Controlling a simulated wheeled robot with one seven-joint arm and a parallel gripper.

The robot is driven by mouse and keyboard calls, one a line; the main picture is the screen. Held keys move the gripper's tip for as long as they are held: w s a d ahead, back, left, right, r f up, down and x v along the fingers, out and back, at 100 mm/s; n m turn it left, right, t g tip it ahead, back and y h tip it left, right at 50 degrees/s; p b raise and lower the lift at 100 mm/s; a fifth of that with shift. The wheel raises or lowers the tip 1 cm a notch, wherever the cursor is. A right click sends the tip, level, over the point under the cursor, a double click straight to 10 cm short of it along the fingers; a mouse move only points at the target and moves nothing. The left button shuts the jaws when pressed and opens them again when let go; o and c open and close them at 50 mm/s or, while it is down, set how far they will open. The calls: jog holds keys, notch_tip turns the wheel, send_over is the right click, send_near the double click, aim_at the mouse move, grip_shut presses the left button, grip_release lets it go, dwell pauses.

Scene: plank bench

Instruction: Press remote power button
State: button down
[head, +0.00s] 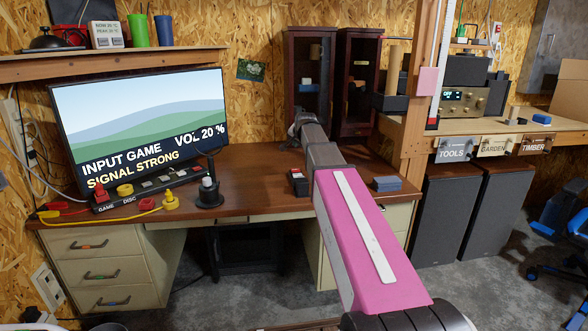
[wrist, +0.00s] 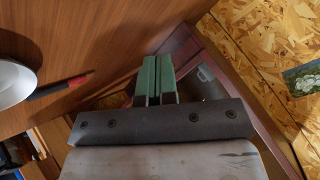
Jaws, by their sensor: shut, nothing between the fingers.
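A small dark item with red and pale marks (head: 299,182) lies on the desk left of my arm; it may be the remote, but its buttons are too small to tell. The television (head: 140,125) is lit and reads "INPUT GAME", "VOL 20 %" and "SIGNAL STRONG". My gripper (head: 299,122) is over the back of the desk, before the dark cabinets, beyond the small item. In the wrist view its green fingers (wrist: 158,80) are shut together with nothing between them. No remote is clear in the wrist view.
A console with plugs (head: 145,187) and a black stand (head: 208,190) are on the desk (head: 250,195) at left. A grey-blue block (head: 386,184) lies right of my arm. Dark cabinets (head: 358,85) stand behind. A white dish (wrist: 14,85) and red-black stick (wrist: 60,88) show in the wrist view.

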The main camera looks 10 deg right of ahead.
aim_at(297, 169)
jog(key=shift+f, duration=4.4)
jog(key=shift+f, duration=0.1)
jog(key=shift+f, duration=0.3)
jog(key=shift+f, duration=0.45)
jog(key=shift+r, duration=0.85)
